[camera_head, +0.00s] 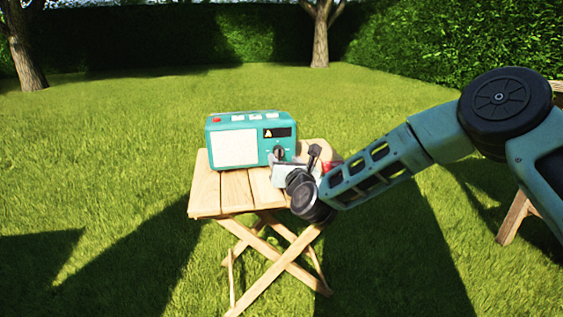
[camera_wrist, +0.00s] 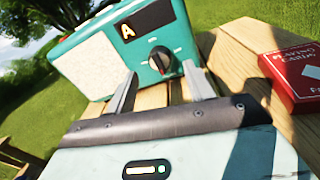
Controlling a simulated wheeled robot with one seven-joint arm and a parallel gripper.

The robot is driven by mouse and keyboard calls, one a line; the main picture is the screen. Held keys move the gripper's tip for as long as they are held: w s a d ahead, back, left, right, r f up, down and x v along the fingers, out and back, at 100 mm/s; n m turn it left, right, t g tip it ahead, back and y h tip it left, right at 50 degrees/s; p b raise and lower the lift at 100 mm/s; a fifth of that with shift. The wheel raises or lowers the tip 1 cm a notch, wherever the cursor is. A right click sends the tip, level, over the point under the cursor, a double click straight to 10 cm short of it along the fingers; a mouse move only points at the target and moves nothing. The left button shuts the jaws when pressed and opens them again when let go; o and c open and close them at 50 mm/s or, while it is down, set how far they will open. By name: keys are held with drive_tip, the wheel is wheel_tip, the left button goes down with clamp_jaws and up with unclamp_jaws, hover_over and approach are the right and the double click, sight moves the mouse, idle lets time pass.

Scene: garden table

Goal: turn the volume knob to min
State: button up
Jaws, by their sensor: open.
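A teal radio (camera_head: 249,139) with a pale speaker panel stands upright on a small wooden folding table (camera_head: 205,192). Its black volume knob (camera_wrist: 160,60) is on the front face, below a dark display that shows an orange "A". The knob also shows in the head view (camera_head: 279,152). My gripper (camera_wrist: 160,80) is open, and its two grey fingers point at the radio's front. In the wrist view the knob appears between the fingertips; I cannot tell if they touch it. In the head view my wrist hides part of the gripper.
A red box of playing cards (camera_wrist: 294,77) lies on the table to the right of my gripper. The table's left front is bare. Part of another wooden piece of furniture (camera_head: 514,217) shows at the right. Grass surrounds the table.

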sight(281, 154)
drive_tip(key=shift+b+x, duration=0.3)
drive_tip(key=shift+x, duration=1.4)
drive_tip(key=c, duration=1)
